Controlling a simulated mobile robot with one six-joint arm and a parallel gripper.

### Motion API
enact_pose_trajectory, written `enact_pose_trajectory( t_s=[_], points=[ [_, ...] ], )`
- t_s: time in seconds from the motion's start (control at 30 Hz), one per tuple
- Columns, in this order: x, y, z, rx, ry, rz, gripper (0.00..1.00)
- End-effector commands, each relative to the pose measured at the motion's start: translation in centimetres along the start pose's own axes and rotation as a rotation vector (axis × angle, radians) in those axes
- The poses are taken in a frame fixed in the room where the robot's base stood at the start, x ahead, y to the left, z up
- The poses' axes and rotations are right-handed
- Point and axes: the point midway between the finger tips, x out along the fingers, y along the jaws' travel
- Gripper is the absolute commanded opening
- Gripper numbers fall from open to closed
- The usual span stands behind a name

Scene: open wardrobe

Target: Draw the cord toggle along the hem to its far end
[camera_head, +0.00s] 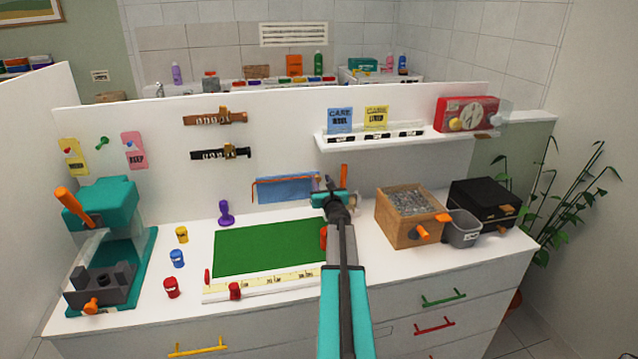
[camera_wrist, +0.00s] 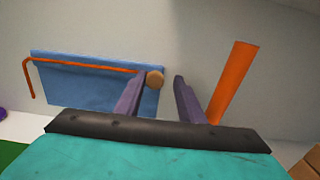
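A blue cloth (camera_wrist: 85,84) hangs on the white back panel; it also shows in the head view (camera_head: 285,190). An orange cord (camera_wrist: 85,66) runs along its upper hem, with one end hanging down at the left. A round tan toggle (camera_wrist: 155,78) sits at the cord's right end, near the cloth's right edge. My gripper (camera_wrist: 163,74) has two purple fingers, apart, with the toggle between their tips in the wrist view, nearer the left finger. I see no clear contact. In the head view my gripper (camera_head: 327,183) is at the cloth's right end.
An orange upright bar (camera_wrist: 235,80) stands close to the right of my fingers. A green mat (camera_head: 268,246) lies on the counter below. A wooden box of grey bits (camera_head: 395,230) stands right of my arm. A shelf (camera_head: 372,142) is above right.

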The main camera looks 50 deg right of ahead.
Motion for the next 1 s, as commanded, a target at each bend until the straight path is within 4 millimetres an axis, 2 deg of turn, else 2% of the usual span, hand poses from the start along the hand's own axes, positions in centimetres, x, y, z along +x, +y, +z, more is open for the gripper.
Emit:
enact_pose_trajectory(
  t_s=[0.57,1.0],
  points=[
    [-0.2,0.7,-0.1,0.0,0.0,0.008,0.41],
    [-3.2,0.8,-0.2,-0.001,0.0,0.01,0.41]
  ],
)
